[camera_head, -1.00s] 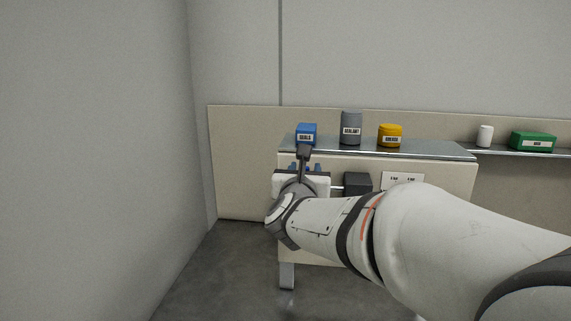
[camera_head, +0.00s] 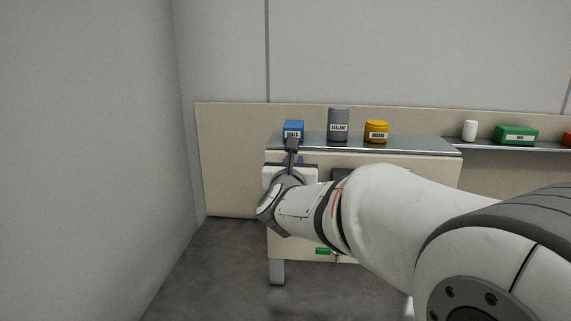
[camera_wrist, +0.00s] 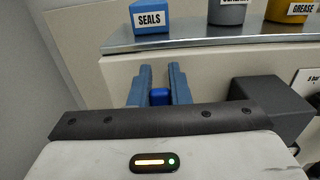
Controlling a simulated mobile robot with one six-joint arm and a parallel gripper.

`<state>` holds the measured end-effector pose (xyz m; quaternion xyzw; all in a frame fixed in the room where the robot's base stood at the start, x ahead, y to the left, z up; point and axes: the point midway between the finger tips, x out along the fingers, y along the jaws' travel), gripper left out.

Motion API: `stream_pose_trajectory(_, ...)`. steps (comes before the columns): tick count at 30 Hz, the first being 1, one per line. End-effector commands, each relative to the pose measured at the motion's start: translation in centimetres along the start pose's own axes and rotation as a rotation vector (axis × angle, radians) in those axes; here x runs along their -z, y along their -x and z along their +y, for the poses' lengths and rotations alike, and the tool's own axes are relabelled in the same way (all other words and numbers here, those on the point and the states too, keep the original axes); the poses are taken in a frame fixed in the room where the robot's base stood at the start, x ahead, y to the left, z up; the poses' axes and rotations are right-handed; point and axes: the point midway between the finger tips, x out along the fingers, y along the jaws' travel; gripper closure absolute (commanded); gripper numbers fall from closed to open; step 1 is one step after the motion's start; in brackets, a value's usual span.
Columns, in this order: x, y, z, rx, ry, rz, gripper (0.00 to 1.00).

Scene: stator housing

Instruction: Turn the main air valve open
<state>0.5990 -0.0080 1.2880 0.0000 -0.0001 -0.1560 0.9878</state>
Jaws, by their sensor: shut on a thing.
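The air valve's blue handle (camera_wrist: 160,97) shows in the wrist view as a small block between the two blue fingers of my gripper (camera_wrist: 160,70). The gripper is shut on it, in front of the cream panel below the shelf. The rest of the valve is hidden behind the fingers and the gripper body, so I cannot tell its angle. In the head view my wrist (camera_head: 290,178) stands at the left end of the panel and covers the valve.
The metal shelf (camera_head: 430,147) above holds a blue SEALS box (camera_head: 293,130), a grey SEALANT bottle (camera_head: 338,125) and a yellow GREASE jar (camera_head: 376,132). A dark box (camera_wrist: 270,108) sits close right of the gripper. A grey wall (camera_head: 90,150) stands to the left.

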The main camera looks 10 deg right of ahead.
Motion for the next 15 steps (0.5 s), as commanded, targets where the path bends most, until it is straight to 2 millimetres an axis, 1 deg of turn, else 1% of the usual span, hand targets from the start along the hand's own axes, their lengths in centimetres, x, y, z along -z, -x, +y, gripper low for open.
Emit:
stream_pose_trajectory(2,0.01,0.0,0.0,0.0,0.0,0.0,1.0)
stream_pose_trajectory(3,0.02,0.19,0.63,-0.003,0.0,0.001,1.0)
stream_pose_trajectory(7,0.05,0.06,0.22,-0.002,0.006,0.0,1.0)
stream_pose_trajectory(11,0.12,0.03,0.3,-0.002,0.031,0.0,1.0)
stream_pose_trajectory(15,0.23,0.04,0.63,-0.003,0.092,-0.002,1.0)
